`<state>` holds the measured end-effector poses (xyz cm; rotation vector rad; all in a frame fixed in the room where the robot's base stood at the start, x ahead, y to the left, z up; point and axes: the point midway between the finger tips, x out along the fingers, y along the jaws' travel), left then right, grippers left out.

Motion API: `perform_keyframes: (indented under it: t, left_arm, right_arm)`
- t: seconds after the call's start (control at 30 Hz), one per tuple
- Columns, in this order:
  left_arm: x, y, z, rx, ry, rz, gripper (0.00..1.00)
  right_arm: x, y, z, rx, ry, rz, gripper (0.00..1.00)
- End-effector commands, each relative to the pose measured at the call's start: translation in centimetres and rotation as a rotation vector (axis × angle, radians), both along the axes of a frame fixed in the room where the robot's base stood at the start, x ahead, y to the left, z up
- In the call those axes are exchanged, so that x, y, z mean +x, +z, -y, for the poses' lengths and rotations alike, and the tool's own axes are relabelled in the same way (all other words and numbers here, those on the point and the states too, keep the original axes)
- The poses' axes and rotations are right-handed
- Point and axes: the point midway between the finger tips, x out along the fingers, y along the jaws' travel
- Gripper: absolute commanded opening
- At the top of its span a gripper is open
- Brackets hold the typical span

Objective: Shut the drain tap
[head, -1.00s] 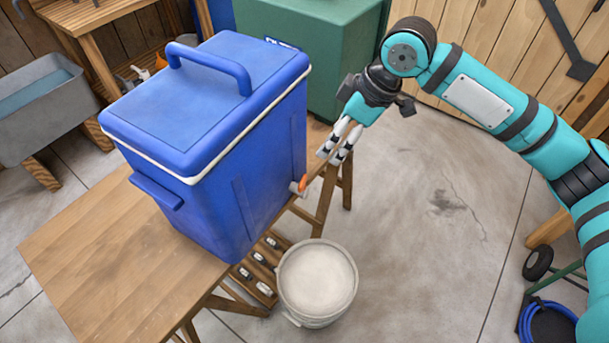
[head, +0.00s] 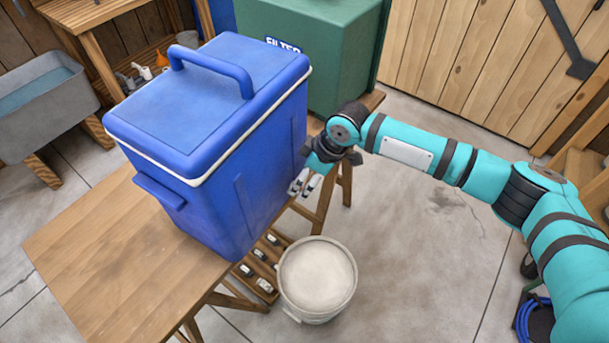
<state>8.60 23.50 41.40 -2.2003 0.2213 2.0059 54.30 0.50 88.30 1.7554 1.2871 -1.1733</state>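A blue lidded cooler box (head: 215,190) stands on a wooden trestle table. My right gripper (head: 305,184) is at the lower right edge of the cooler, pointing down, where the drain tap is. Its two pale fingers show a gap between them, so it looks open. The tap and its orange handle are hidden by the gripper, so I cannot tell whether the fingers touch it. A pale bucket (head: 317,308) stands on the floor below, with a light surface inside. My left gripper is out of view.
The wooden table top (head: 110,260) is bare left of the cooler. A green filter cabinet (head: 335,60) stands behind it. A grey sink (head: 48,115) is at the left. A blue hose (head: 524,320) lies lower right. The middle floor is clear.

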Motion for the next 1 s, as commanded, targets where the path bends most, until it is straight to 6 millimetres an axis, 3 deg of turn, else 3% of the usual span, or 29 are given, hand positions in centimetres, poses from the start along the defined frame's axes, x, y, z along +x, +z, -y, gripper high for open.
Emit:
perform_keyframes:
  t: [0.33,0.77,0.87,1.0]
  left_arm:
    - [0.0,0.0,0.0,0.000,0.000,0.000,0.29]
    - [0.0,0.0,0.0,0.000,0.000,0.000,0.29]
    - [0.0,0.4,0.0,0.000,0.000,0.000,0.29]
    - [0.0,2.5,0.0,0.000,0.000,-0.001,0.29]
  right_arm:
    - [0.0,-0.5,-0.1,-0.001,0.000,0.000,0.67]
    - [0.0,-0.4,-0.1,-0.001,0.000,0.000,0.12]
    - [0.0,-0.3,-0.1,-0.001,-0.010,-0.001,0.11]
    - [-0.2,0.2,-0.2,-0.001,-0.092,-0.004,0.11]
